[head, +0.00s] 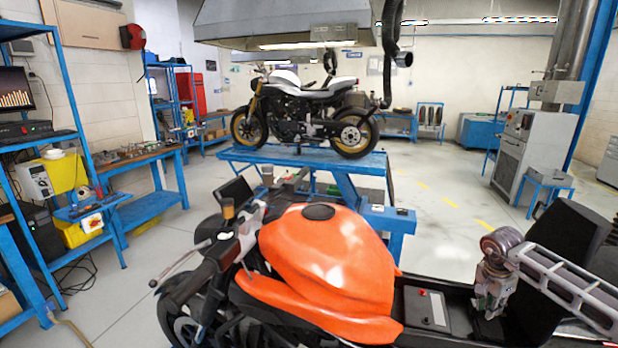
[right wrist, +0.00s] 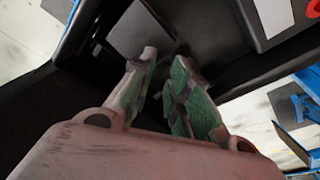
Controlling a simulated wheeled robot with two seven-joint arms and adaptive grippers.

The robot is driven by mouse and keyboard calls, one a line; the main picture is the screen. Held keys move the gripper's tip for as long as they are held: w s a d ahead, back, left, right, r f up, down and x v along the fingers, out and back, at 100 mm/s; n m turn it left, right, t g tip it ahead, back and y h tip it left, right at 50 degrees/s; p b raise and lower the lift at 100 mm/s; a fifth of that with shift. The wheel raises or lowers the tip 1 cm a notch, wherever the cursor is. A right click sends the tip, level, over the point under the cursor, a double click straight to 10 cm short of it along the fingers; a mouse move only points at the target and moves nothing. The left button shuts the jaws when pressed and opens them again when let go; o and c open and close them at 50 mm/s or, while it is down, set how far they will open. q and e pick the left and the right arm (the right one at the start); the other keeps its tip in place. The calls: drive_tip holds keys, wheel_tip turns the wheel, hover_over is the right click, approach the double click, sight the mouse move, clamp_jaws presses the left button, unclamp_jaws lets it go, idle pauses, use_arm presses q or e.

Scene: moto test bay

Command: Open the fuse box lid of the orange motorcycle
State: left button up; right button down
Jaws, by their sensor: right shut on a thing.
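The orange motorcycle (head: 325,260) stands in front of me, its open black under-seat bay (head: 455,288) behind the tank. My right gripper (head: 487,312) points down into the back of this bay. In the right wrist view its green-padded fingers (right wrist: 160,95) are close together, shut on a thin dark part that is mostly hidden between them. A flat dark grey piece (right wrist: 140,30) just beyond the fingertips may be the fuse box lid; I cannot tell its edges or tilt clearly. In the head view the gripper hides this spot. My left gripper is out of view.
A grey panel with a red button (head: 427,309) sits in the bay in front of the gripper. A tall black part (head: 568,250), perhaps the raised seat, stands behind my right arm. A second motorcycle (head: 305,108) rests on a blue lift (head: 345,165) farther back.

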sight(492, 325)
drive_tip(key=shift+s+a+r+p, duration=0.1)
drive_tip(key=shift+s+a+p, duration=0.2)
drive_tip(key=shift+s, duration=0.55)
drive_tip(key=shift+s+a+r+p, duration=0.1)
drive_tip(key=shift+s+a+p, duration=0.15)
drive_tip(key=shift+s, duration=0.55)
drive_tip(key=shift+s+a+r, duration=0.15)
drive_tip(key=shift+s+a, duration=0.05)
drive_tip(key=shift+s, duration=0.3)
drive_tip(key=shift+s+a+r, duration=0.15)
drive_tip(key=shift+s+r, duration=0.05)
drive_tip(key=shift+s, duration=0.3)
drive_tip(key=shift+s+a+r, duration=0.15)
drive_tip(key=shift+s+a, duration=0.05)
drive_tip(key=shift+s, duration=0.3)
idle(1.4)
drive_tip(key=shift+r+p, duration=0.1)
drive_tip(key=shift+p, duration=0.2)
drive_tip(key=shift+w+d+r+p, duration=0.3)
drive_tip(key=shift+w+r, duration=0.1)
drive_tip(key=shift+r, duration=0.15)
drive_tip(key=shift+w+d+r+p, duration=0.2)
drive_tip(key=shift+w+r+p, duration=0.15)
drive_tip(key=shift+r, duration=0.2)
drive_tip(key=shift+w+d+r, duration=0.25)
drive_tip(key=shift+w+r, duration=0.35)
drive_tip(key=shift+r, duration=0.15)
drive_tip(key=shift+w+r, duration=0.4)
drive_tip(key=shift+r, duration=0.3)
drive_tip(key=shift+s, duration=0.15)
